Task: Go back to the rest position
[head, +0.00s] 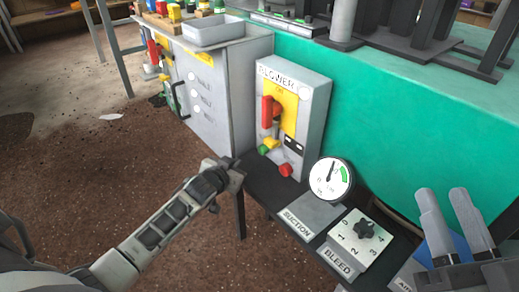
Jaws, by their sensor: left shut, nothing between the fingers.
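My left arm reaches in from the lower left, and its dark gripper (228,170) is shut and empty. It is in front of the grey BLOWER box (312,85), a little to its lower left and over the left end of the black shelf. I cannot tell whether it touches anything. My right gripper (443,193) is at the lower right with its two grey fingers pointing up. A gap shows between the fingers, with nothing held. It is in front of the green panel, and a blue surface (462,247) is partly hidden behind it.
The BLOWER box has a red lever (268,109). A round gauge (331,179), the SUCTION block (311,215) and the BLEED dial box (356,240) line the black shelf (258,184). A grey cabinet (215,85) stands behind left. The brown floor (90,190) is mostly open.

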